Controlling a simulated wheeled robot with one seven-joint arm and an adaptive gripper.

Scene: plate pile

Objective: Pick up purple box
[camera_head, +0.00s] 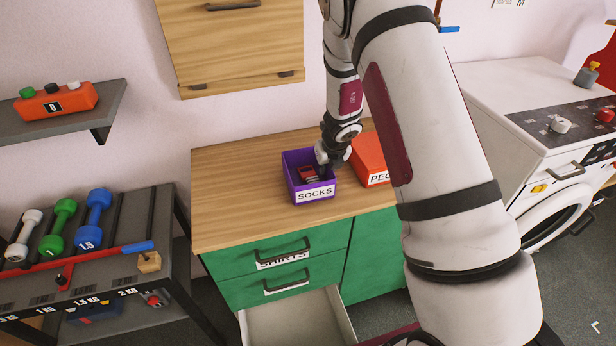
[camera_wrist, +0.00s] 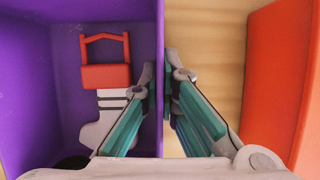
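The purple box (camera_head: 298,158) is open-topped, has a white "SOCKS" label on its front, and appears to stand on the wooden counter. Inside it lie a red item (camera_wrist: 106,76) and a light grey sock-like item (camera_wrist: 108,122) with stripes. My gripper (camera_head: 322,158) is at the box's right wall. In the wrist view, the gripper's (camera_wrist: 160,78) left finger is inside the purple box (camera_wrist: 25,85) and its right finger is outside. Both fingers close against the wall between them. The lower part of that wall is partly hidden by the fingers.
An orange box (camera_head: 368,158), labelled in part "PEC", stands just right of the purple one, with a narrow gap. The wooden counter (camera_head: 235,190) is clear to the left. A green drawer cabinet is below, with an open drawer (camera_head: 295,322). A wall cupboard (camera_head: 235,45) hangs above.

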